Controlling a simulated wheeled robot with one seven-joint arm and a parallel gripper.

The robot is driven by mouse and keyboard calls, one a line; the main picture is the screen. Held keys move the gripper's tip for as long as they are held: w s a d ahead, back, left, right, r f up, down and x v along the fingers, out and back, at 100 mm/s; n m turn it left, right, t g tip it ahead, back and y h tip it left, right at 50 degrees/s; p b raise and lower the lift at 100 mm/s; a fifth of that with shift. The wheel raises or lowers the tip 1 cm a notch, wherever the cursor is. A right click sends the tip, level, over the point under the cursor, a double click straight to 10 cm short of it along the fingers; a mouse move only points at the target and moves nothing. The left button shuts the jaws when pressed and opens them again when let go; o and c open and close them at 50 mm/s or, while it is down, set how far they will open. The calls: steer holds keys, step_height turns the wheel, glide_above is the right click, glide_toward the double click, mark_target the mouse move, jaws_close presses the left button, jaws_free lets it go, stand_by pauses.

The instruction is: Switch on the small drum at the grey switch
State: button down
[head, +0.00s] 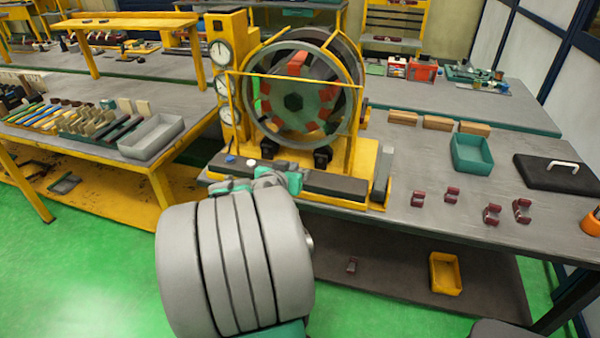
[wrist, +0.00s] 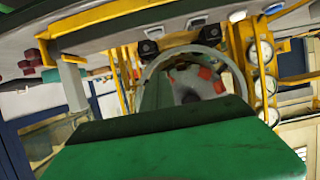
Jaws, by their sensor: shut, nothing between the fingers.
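The drum (head: 300,95), a round grey ring with red and green segments inside, stands in a yellow frame on the table. It also shows, upside down, in the wrist view (wrist: 195,80). A grey upright block (head: 382,175) at the right end of the machine's base may be the grey switch; I cannot tell its setting. A blue knob (head: 231,159) and a white knob (head: 251,163) sit at the base's left front. My gripper (head: 262,182) is shut and empty at the front left of the base, partly hidden behind my arm; whether it touches is unclear.
Pressure gauges (head: 221,53) stand on a yellow column left of the drum. Several dark red coil pieces (head: 452,194), a teal bin (head: 472,154) and a black board with a white handle (head: 557,172) lie to the right. A yellow bin (head: 445,273) is on the lower shelf.

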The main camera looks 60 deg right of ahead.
steer(key=p+x, duration=0.1)
steer(key=x, duration=0.8)
steer(key=shift+s+p, duration=0.1)
steer(key=shift+p, duration=0.3)
steer(key=f, duration=0.3)
steer(key=shift+a, duration=0.3)
steer(key=shift+f+p, duration=0.3)
steer(key=shift+f, duration=0.2)
steer(key=shift+a, duration=0.1)
